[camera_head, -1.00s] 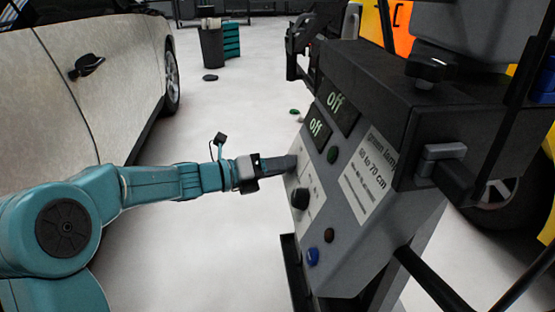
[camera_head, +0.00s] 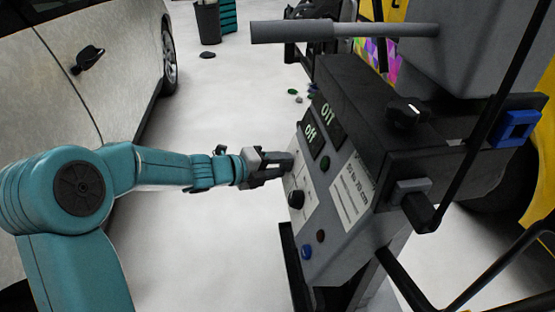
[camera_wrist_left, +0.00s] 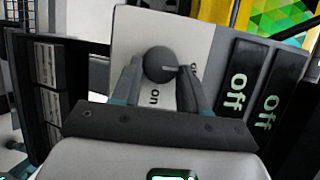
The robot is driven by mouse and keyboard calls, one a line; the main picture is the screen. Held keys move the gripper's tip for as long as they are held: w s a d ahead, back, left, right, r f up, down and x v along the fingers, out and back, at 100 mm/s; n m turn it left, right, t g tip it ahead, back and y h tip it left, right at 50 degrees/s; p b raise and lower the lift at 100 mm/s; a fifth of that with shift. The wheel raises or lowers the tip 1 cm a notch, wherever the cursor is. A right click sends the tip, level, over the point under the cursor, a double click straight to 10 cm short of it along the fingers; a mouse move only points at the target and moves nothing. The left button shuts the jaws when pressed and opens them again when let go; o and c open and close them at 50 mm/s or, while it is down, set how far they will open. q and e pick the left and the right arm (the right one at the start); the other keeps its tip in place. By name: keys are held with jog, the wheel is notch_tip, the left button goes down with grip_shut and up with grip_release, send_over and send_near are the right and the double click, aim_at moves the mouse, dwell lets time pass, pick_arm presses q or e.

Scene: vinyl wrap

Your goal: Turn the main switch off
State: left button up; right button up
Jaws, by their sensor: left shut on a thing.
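The main switch is a round dark grey knob (camera_wrist_left: 160,64) on a pale plate in the left wrist view. The word "on" shows below it, and a word partly hidden by a finger is at its right. A light mark on the knob points right. My left gripper (camera_head: 286,162) reaches the upper left of the sloped control panel (camera_head: 325,232); in the left wrist view its fingers (camera_wrist_left: 160,80) are closed on the knob's two sides. In the head view the gripper hides the knob. Two displays (camera_head: 327,117) (camera_wrist_left: 237,88) read "off". My right gripper is not in view.
A white car (camera_head: 75,110) stands at left.

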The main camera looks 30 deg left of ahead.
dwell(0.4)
pick_arm(q)
jog(key=o, duration=1)
jog(key=shift+o, duration=0.2)
jog(key=p+v, duration=0.3)
jog(key=v, duration=1.3)
jog(key=shift+s, duration=0.15)
